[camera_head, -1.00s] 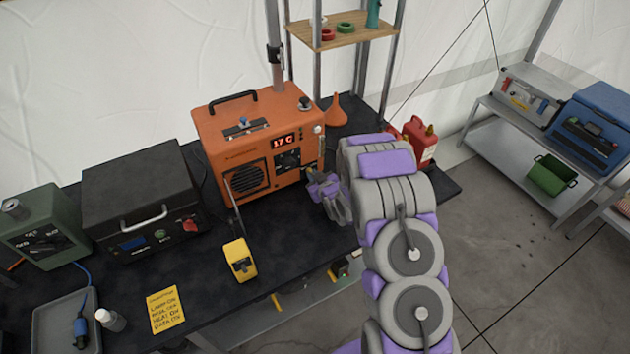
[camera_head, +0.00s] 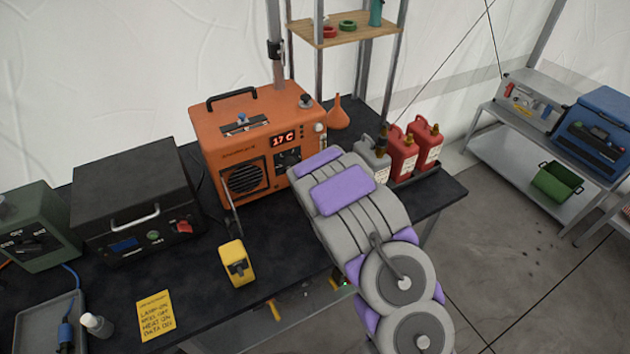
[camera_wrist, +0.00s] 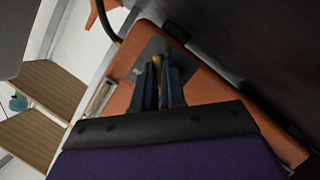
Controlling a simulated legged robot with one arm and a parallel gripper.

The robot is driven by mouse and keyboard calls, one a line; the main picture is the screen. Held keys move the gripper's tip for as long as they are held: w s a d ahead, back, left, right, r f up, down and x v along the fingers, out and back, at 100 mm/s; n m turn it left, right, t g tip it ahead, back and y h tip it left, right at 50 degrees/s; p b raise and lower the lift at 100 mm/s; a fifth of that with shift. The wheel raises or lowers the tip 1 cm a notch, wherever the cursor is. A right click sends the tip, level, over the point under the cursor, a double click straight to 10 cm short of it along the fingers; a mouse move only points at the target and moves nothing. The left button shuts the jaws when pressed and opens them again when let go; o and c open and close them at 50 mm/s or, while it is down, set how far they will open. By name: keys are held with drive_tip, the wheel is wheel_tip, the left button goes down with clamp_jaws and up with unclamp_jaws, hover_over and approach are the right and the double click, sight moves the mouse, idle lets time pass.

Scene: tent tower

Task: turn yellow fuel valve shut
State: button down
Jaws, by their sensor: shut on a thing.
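The orange heater (camera_head: 222,125) stands on the black table, and its display reads 17 C. In the wrist view its orange side (camera_wrist: 205,90) carries a grey plate (camera_wrist: 150,48). A small yellow-brass piece, seemingly the yellow fuel valve (camera_wrist: 157,61), sticks out there between my fingertips. My gripper (camera_wrist: 159,72) is shut on it, with the two dark fingers close together. The fingers hide most of the valve, so its turn angle cannot be told. In the head view my arm hides the gripper and the valve, beside the heater's lower right.
Grey and red fuel cans (camera_head: 402,150) stand right of my arm. An orange funnel (camera_head: 338,112) is behind. A yellow device (camera_head: 237,263), a note (camera_head: 155,314) and a black case (camera_head: 135,205) lie to the left. A black hose (camera_wrist: 127,22) runs near the valve.

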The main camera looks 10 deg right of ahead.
idle(0.4)
drive_tip(key=c, duration=1.2)
unclamp_jaws()
drive_tip(key=shift+w+a+r, duration=0.1)
drive_tip(key=shift+w+a, duration=0.05)
drive_tip(key=shift+w, duration=0.15)
drive_tip(key=shift+s, duration=0.2)
drive_tip(key=p+v, duration=0.2)
drive_tip(key=v, duration=0.6)
drive_tip(key=shift+s, duration=0.35)
drive_tip(key=p, duration=0.3)
drive_tip(key=shift+s+r, duration=0.2)
drive_tip(key=shift+s, duration=0.05)
